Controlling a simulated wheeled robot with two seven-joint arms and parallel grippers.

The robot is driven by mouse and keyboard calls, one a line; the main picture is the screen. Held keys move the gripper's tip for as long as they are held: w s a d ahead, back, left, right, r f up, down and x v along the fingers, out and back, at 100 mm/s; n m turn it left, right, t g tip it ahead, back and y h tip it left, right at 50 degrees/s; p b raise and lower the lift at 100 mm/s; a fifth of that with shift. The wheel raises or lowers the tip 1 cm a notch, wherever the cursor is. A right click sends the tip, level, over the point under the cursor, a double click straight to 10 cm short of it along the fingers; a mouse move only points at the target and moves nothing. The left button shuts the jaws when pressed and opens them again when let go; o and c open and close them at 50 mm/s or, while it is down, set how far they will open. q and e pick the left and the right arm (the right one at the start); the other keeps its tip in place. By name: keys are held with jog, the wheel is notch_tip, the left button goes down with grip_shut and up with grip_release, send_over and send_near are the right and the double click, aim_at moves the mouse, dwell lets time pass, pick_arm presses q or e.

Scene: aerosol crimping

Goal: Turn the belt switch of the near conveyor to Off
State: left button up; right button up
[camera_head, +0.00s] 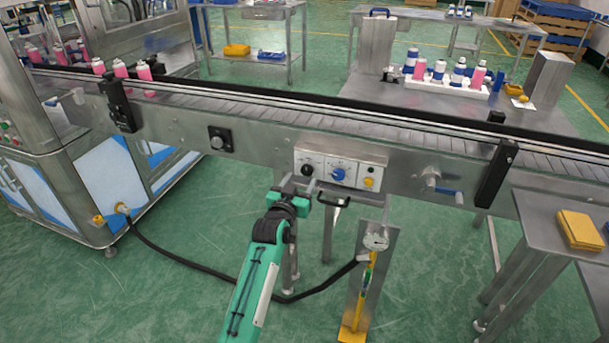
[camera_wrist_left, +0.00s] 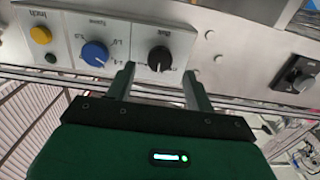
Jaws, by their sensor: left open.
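The near conveyor (camera_head: 255,143) runs across the head view with a control panel (camera_head: 322,160) on its front side. The panel carries a black rotary switch (camera_head: 307,170), a blue knob (camera_head: 338,174) and a yellow button (camera_head: 369,182). My left gripper (camera_head: 300,184) is open and empty just in front of the black switch. In the left wrist view, the panel appears upside down. The black switch (camera_wrist_left: 160,58) lies between and just beyond the left gripper's fingertips (camera_wrist_left: 159,73), with the blue knob (camera_wrist_left: 95,53) beside one finger. Contact with the switch cannot be told. My right gripper is out of view.
A gauge (camera_head: 376,241) on a stand is below right of the panel, with a black hose (camera_head: 190,258). Pink bottles (camera_head: 120,68) stand on the belt at the left.

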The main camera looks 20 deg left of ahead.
aim_at(306, 171)
pick_arm(q)
jog(key=shift+w, duration=2)
jog(key=c, duration=1)
